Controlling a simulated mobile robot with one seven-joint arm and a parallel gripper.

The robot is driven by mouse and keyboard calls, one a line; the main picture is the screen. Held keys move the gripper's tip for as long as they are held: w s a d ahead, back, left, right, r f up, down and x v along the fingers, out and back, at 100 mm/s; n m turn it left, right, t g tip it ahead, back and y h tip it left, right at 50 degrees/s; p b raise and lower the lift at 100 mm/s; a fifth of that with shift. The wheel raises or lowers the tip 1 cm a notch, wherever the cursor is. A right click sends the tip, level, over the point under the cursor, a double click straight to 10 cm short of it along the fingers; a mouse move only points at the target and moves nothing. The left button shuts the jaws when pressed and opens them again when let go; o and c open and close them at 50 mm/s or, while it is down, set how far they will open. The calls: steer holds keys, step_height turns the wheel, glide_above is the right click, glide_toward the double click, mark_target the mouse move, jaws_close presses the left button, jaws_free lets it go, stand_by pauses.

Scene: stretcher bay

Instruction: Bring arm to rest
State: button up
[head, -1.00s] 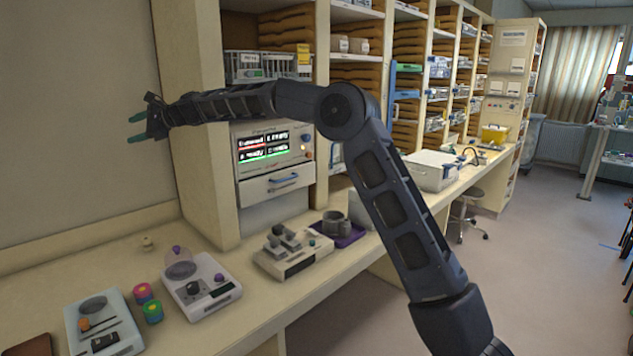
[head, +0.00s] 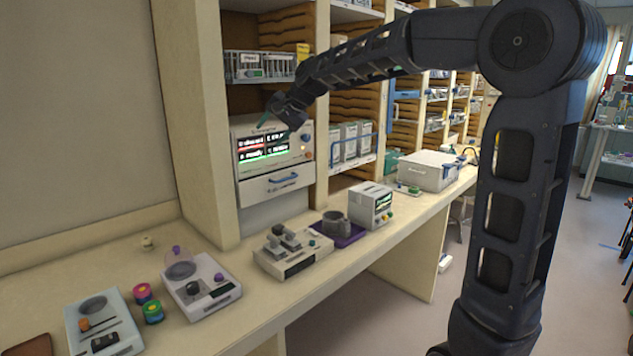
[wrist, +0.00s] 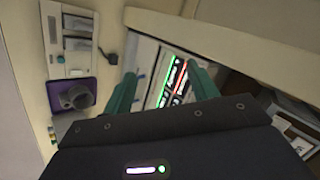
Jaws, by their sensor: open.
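My gripper (head: 279,108) is in the air in front of the shelving, near the top of the white box with the lit display (head: 270,148). Its green fingers (wrist: 162,92) stand apart in the wrist view, with nothing between them but the view of the lit box beyond. My arm reaches up on the right of the head view and bends back to the left towards the shelves. Whether the fingers touch the box cannot be told.
The counter (head: 228,325) holds a round-topped device (head: 203,285), colored jars (head: 153,313), a grey cup on a purple mat (head: 338,228) and a small white box (head: 371,205). A beige upright panel (head: 195,120) stands left of the gripper. The floor at right is open.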

steer(key=s+d+f+n+h, duration=0.1)
steer(key=s+d+f, duration=0.15)
steer(key=d, duration=0.55)
steer(key=s+d+f+h, duration=0.1)
steer(key=s+d+h, duration=0.15)
steer(key=d, duration=0.55)
steer(key=s+d+f+h, duration=0.1)
steer(key=s+d+f, duration=0.3)
steer(key=s+d, duration=0.3)
steer(key=s+d+f+n+h, duration=0.1)
steer(key=s+d+f, duration=0.4)
steer(key=s+d, duration=0.2)
steer(key=s+d+f+h, duration=0.2)
steer(key=s+d+f, duration=0.2)
steer(key=s+d, duration=0.4)
steer(key=d, duration=0.2)
steer(key=shift+d+f, duration=0.3)
steer(key=shift+d, duration=0.05)
